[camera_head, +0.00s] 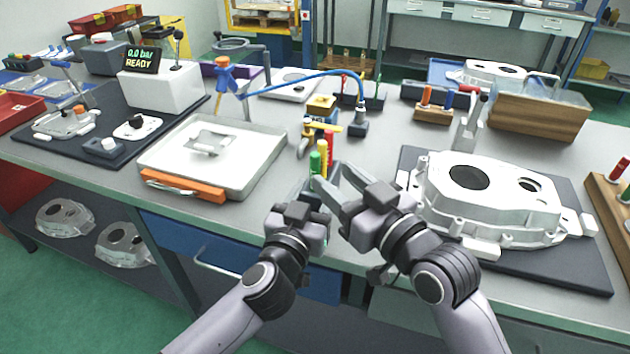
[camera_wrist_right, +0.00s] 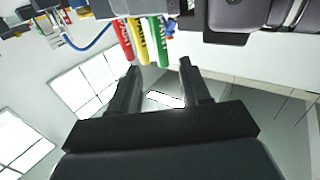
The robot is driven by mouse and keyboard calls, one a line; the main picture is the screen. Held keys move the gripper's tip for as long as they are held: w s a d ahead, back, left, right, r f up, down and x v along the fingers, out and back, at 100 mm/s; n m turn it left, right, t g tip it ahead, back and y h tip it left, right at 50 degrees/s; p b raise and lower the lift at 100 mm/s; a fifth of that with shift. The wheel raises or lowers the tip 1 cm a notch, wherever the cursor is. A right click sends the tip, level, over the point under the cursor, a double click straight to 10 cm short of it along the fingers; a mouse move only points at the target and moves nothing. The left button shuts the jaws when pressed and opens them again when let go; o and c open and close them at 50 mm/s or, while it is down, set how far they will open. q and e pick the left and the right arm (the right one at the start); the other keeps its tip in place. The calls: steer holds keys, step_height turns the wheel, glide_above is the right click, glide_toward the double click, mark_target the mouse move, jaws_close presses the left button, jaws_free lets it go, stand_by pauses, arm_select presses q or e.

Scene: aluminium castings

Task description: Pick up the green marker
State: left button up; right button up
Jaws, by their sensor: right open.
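The green marker (camera_head: 315,164) stands in front of a yellow marker (camera_head: 322,153) and a red marker (camera_head: 329,140) near the front middle of the bench; its lower part is hidden by my grippers. My right gripper (camera_head: 333,176) is open and empty, its fingertips just right of and below the green marker. In the right wrist view the green marker (camera_wrist_right: 158,41) shows beyond the open fingers (camera_wrist_right: 159,68), beside the yellow and red ones. My left gripper (camera_head: 309,192) is close beside the right one, just below the marker; its jaws are too obscured to judge.
A white casting (camera_head: 490,200) on a dark mat stands close to the right of my right gripper. A grey tray (camera_head: 265,165) with an orange front handle lies to the left. A blue hose (camera_head: 300,82) arches behind the markers.

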mark_target(318, 165)
steer(key=x, duration=0.4)
steer(key=shift+a+r, duration=0.1)
steer(key=shift+r, duration=0.05)
steer(key=shift+s, duration=0.1)
jaws_close()
step_height(318, 165, up, 10)
stand_by(0.4)
